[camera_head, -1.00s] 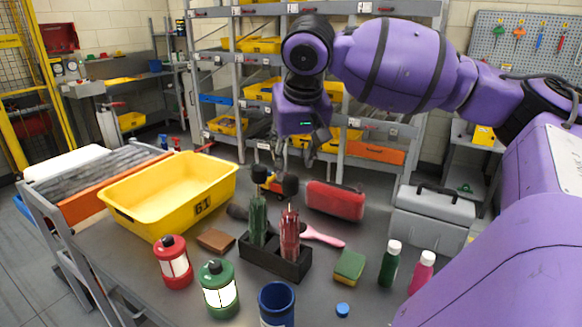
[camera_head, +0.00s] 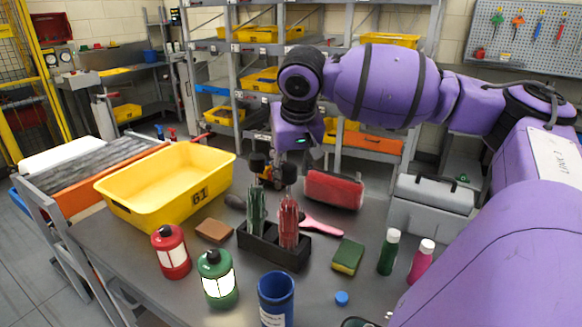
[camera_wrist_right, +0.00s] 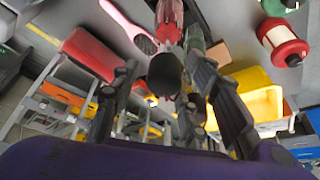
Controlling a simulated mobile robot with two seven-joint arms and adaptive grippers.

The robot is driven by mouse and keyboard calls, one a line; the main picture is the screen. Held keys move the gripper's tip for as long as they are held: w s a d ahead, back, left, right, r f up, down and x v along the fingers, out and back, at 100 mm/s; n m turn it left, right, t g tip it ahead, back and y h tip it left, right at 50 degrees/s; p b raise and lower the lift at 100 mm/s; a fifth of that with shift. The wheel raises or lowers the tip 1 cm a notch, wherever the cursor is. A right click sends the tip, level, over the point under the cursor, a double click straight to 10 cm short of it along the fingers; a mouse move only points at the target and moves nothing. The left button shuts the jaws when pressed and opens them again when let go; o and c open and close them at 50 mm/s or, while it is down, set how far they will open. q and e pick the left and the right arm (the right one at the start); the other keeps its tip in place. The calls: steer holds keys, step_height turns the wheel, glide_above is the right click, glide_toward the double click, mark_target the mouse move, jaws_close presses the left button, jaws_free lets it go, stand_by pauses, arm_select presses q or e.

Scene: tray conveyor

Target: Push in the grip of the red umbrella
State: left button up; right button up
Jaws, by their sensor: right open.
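The red umbrella (camera_head: 288,225) stands folded and upright in a black stand (camera_head: 272,248) on the table. Its black grip (camera_head: 288,175) is at the top, with a short shaft between grip and red canopy. The green umbrella (camera_head: 255,210) stands beside it with its own black grip (camera_head: 257,160). My right gripper (camera_head: 296,160) is open, pointing down, close above and behind the red umbrella's grip. In the right wrist view the grip (camera_wrist_right: 165,75) shows between the two spread fingers, apart from both. The red canopy (camera_wrist_right: 169,20) lies beyond it. My left gripper is not in view.
A yellow crate (camera_head: 172,210) is at left. A red case (camera_head: 334,190), pink brush (camera_head: 322,227), sponge (camera_head: 348,257) and two bottles lie or stand to the right.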

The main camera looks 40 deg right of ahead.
mark_target(291, 179)
jaws_close()
steer(key=shift+f, duration=0.1)
step_height(291, 179, down, 3)
steer(key=shift+r+p, duration=0.1)
steer(key=shift+p, duration=0.2)
jaws_free()
steer(key=v, duration=1.1)
steer(key=shift+r, duration=0.4)
steer(key=shift+s, duration=0.1)
